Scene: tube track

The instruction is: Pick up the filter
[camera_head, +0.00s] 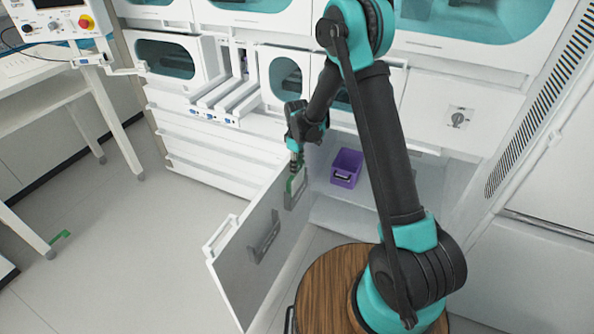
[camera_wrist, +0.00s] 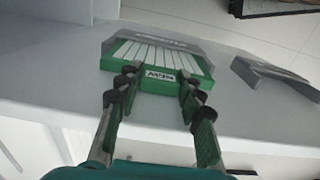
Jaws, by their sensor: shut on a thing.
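The filter (camera_head: 297,184) has a green frame. In the wrist view the filter (camera_wrist: 152,53) shows white pleats and a label on its near edge. It sits in a grey holder (camera_head: 291,203) on the inner face of the open cabinet door (camera_head: 232,277). My gripper (camera_head: 296,167) comes down on the filter's upper edge. In the wrist view my gripper (camera_wrist: 158,77) has its fingers on either side of the labelled part, shut on it. The filter's far end is hidden inside the holder.
A second grey holder (camera_head: 264,240) on the door looks empty. A purple bin (camera_head: 346,168) stands in the cabinet right of the door. A round wooden top (camera_head: 325,290) is below my arm. The floor left of the door is mostly clear.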

